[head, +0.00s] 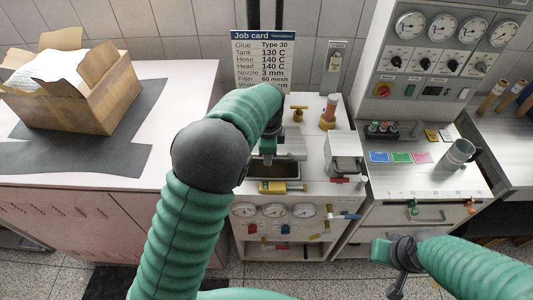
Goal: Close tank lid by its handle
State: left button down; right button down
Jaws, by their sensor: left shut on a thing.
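The glue tank (262,170) is set into the white machine in the middle of the head view, and its dark opening partly shows. A grey lid (290,144) is at the back of the opening, raised at least in part; my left arm hides some of it. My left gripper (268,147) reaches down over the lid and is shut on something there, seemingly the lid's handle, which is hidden. My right gripper (398,283) hangs low at the right, away from the tank; its jaws are too unclear to read.
A yellow cylinder (281,187) lies in front of the tank. A job card (262,60) is behind. A cardboard box (85,90) sits on the left bench, a mug (459,155) on the right.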

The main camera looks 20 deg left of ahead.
pick_arm(q)
jog(key=s+d+f+t+b, duration=0.1)
jog(key=s+f+b, duration=0.2)
jog(key=f+b, duration=0.2)
jog(key=s+d+f+t+b, duration=0.1)
jog(key=s+f+b, duration=0.2)
jog(key=f+b, duration=0.3)
notch_tip(320, 180, down, 5)
jog(key=shift+r+t+y, duration=0.1)
jog(key=shift+t+y, duration=0.2)
jog(key=shift+y, duration=0.1)
jog(key=shift+d, duration=0.1)
jog(key=c, duration=1.5)
grip_release()
jog(key=shift+s, duration=0.1)
jog(key=shift+o, duration=0.7)
jog(key=shift+r, duration=0.1)
jog(key=shift+w+r, duration=0.15)
jog(key=shift+w, duration=0.05)
